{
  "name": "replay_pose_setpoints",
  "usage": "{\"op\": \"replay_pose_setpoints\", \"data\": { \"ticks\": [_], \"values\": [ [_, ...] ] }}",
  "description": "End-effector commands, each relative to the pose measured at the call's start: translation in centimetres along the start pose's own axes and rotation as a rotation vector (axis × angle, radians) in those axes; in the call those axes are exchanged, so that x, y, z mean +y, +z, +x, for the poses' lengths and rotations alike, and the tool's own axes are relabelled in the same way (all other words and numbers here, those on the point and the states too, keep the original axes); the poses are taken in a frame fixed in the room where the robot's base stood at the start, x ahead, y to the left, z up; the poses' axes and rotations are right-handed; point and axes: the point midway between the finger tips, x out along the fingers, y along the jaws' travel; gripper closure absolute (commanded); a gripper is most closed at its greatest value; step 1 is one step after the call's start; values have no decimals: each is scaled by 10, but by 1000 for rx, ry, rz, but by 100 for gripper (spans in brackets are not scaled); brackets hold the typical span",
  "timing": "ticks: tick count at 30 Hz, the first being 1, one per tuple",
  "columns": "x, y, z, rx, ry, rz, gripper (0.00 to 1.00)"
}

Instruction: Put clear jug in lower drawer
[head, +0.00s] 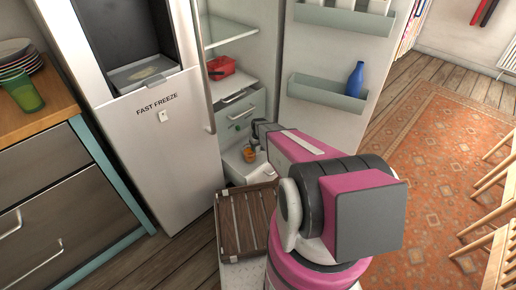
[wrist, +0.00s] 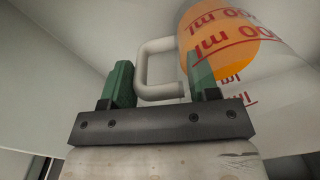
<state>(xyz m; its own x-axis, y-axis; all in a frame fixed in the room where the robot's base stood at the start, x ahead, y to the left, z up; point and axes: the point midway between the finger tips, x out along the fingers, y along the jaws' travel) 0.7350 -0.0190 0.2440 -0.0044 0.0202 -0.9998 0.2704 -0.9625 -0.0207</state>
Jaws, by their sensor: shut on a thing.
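The clear jug (wrist: 235,60) fills the upper right of the wrist view, with red ml markings, an orange part and a pale looped handle (wrist: 157,72). My gripper (wrist: 162,88) has its green fingers on either side of the handle and is shut on it. In the head view the jug is a small orange patch (head: 249,153) just below my gripper (head: 247,139). The lower drawer (head: 237,165) stands pulled out at the bottom of the open fridge. The jug is at or over this drawer; whether it touches the bottom is unclear.
A closed upper drawer (head: 238,111) sits above, with a red container (head: 221,67) on the shelf over it. The open fridge door (head: 330,55) holds a blue bottle (head: 355,79) on its right. A slatted brown box top (head: 245,222) stands in front.

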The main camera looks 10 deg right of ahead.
Motion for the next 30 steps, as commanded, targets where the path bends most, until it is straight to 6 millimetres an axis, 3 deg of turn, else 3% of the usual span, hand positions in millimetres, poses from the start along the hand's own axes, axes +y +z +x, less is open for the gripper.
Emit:
{"op": "replay_pose_setpoints", "data": {
  "ticks": [15, 16, 18, 30],
  "values": [
    [0, 0, 5, 0, 0, 0, 99],
    [0, 0, 4, 0, 0, 0, 35],
    [0, 0, 4, 0, 0, 0, 15],
    [0, 1, -4, 1, 0, 0, 15]
  ]
}}
